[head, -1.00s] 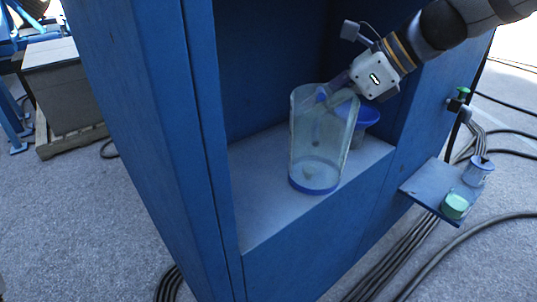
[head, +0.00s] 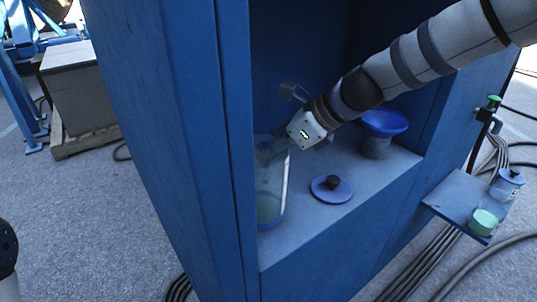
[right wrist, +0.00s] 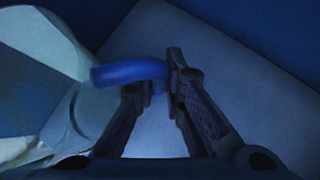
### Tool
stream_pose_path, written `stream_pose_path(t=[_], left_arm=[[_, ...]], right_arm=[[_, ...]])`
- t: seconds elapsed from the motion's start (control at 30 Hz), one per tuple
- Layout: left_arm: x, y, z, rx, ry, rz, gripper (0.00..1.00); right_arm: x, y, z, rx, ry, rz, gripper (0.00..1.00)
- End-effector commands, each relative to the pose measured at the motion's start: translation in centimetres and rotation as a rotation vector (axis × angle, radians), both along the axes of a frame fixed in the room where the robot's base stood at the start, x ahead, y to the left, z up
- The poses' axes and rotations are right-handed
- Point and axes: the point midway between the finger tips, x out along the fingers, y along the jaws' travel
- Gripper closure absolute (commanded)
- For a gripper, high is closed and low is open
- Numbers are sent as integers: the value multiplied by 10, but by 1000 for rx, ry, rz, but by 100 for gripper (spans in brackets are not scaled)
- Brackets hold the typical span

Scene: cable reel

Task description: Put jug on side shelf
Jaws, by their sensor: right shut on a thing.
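The jug (head: 271,190) is tall and clear with a blue base. It stands at the left end of the cabinet niche, partly hidden behind the niche's left wall. My right gripper (head: 270,151) reaches in from the right and is at the jug's upper part. In the right wrist view its fingers (right wrist: 157,82) are closed around the blue handle (right wrist: 125,73), beside the clear jug body (right wrist: 88,112). Whether the base touches the niche floor is unclear. The side shelf (head: 450,200) is a small blue ledge low on the cabinet's right face. My left gripper is not visible.
A blue lid with a dark knob (head: 332,188) lies on the niche floor (head: 310,232). A blue-rimmed funnel-like vessel (head: 384,123) stands behind it. A clear jar (head: 504,186) and a green-topped item (head: 484,222) occupy the side shelf's right part. Cables run on the floor.

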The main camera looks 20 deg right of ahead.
Motion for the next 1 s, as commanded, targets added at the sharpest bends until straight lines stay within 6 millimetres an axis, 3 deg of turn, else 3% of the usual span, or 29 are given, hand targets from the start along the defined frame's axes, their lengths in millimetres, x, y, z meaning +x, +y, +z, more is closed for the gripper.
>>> stream_pose_path(t=[0.03, 0.4, 0.43, 0.5, 0.77, 0.87, 1.0], left_arm=[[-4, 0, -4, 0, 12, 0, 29], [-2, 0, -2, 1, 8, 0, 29], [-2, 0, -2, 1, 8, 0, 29], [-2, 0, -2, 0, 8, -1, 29], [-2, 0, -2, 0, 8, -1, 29], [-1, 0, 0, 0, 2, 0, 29], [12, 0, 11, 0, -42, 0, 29]], right_arm=[[0, 0, -13, 2, 8, -2, 100], [0, 0, -14, 1, -1, 0, 100], [0, 0, -14, 0, -1, 1, 83], [0, 0, -14, 0, -1, 1, 70], [0, 0, -13, 0, -1, 1, 70], [-1, -3, -5, -2, -4, -1, 70], [-16, -22, 27, -1, -16, -1, 70]])
